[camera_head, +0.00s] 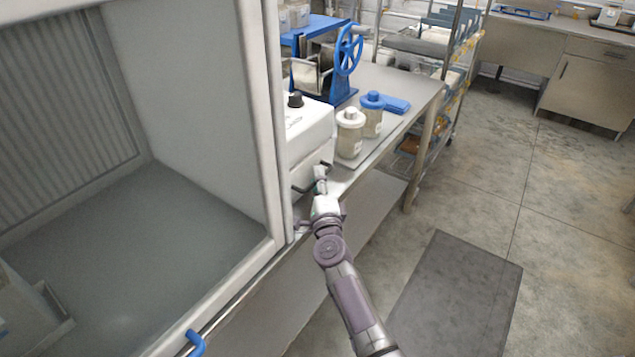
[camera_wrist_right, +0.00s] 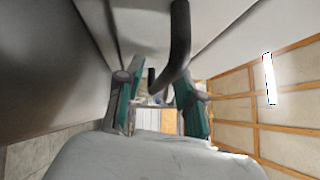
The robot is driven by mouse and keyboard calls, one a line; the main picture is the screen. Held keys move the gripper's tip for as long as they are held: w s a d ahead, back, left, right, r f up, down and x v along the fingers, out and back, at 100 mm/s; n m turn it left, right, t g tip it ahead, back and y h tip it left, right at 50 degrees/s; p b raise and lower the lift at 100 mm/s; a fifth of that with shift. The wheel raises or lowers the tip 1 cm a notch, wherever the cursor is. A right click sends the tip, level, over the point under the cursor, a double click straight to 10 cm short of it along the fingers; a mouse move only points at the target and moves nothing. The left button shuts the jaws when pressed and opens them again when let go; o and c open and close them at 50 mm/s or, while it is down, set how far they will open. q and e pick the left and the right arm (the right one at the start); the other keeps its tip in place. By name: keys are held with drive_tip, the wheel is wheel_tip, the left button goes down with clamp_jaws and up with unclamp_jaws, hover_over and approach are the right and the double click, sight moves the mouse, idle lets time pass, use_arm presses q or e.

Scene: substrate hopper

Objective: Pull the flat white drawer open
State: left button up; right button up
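The white boxy unit (camera_head: 308,138) with a black knob on top stands on the steel bench, just right of the large cabinet. A dark bar handle (camera_head: 327,164) is on its front; the drawer's own outline is hard to tell from the head view. My right gripper (camera_head: 320,180) is at this handle. In the right wrist view the dark handle (camera_wrist_right: 180,50) curves down from a pale surface (camera_wrist_right: 145,22), with its lower part between the fingers. The right gripper (camera_wrist_right: 158,102) is open, its green-padded fingers apart either side. My left gripper is out of view.
Two lidded jars, one white-topped (camera_head: 349,135) and one blue-topped (camera_head: 371,116), stand beside the unit. A blue-wheeled machine (camera_head: 347,52) is behind. The open cabinet (camera_head: 190,110) fills the left. A dark mat (camera_head: 455,300) lies on open floor to the right.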

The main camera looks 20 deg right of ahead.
clamp_jaws()
drive_tip(key=shift+s+d, duration=0.1)
idle(0.4)
drive_tip(key=shift+s+d, duration=0.2)
drive_tip(key=shift+s, duration=0.1)
drive_tip(key=s+d+p, duration=0.2)
drive_tip(key=s+d, duration=0.8)
drive_tip(key=s, duration=0.3)
drive_tip(key=shift+s+d, duration=0.15)
unclamp_jaws()
